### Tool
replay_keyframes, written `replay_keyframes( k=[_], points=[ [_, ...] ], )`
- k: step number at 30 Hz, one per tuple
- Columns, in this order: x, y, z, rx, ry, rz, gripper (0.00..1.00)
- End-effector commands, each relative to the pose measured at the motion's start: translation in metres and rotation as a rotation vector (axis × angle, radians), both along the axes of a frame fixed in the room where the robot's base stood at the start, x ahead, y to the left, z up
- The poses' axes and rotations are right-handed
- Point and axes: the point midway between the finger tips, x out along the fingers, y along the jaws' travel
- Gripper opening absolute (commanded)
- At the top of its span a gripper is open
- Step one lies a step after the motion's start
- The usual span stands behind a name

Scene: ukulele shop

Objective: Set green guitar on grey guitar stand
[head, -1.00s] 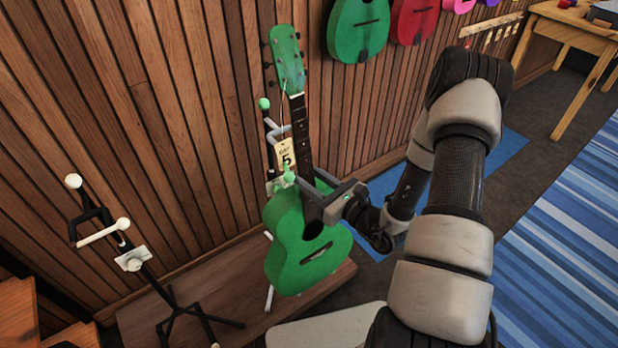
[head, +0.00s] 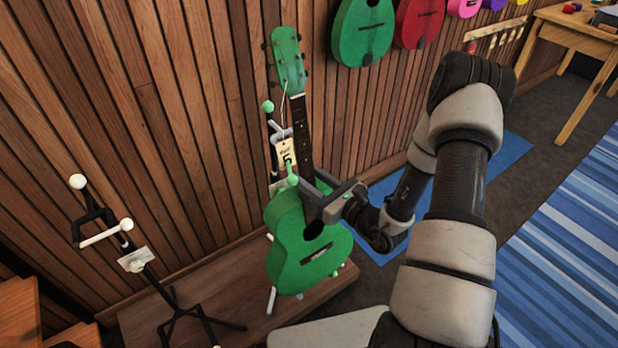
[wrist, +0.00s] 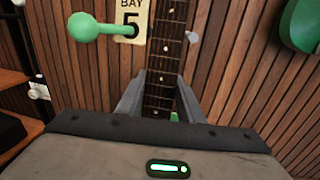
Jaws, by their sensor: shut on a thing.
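The green guitar (head: 294,245) stands nearly upright, its head up, close to the wood-slat wall. My gripper (head: 325,190) is shut on its neck, just above the body; the wrist view shows the dark neck (wrist: 165,75) between the fingers. A stand with pale grey metal parts (head: 271,299) and green knobs (head: 267,106) is right behind and beside the guitar. One green knob (wrist: 85,27) is left of the neck in the wrist view. The guitar hides most of this stand, so I cannot tell whether it bears the guitar.
A black stand (head: 150,280) with white knobs is at the left on the low wooden platform (head: 245,318). A tag reading "BAY 5" (head: 285,153) hangs by the guitar neck. Coloured instruments (head: 362,30) hang on the wall. A wooden table (head: 585,35) is far right.

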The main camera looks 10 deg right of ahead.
Motion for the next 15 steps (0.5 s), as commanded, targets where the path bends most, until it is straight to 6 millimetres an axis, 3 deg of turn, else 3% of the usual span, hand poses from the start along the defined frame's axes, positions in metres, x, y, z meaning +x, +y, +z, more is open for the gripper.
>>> replay_keyframes(
  k=[15],
  points=[
    [0.021,0.009,0.001,0.005,-0.009,0.0,0.0]
  ],
)
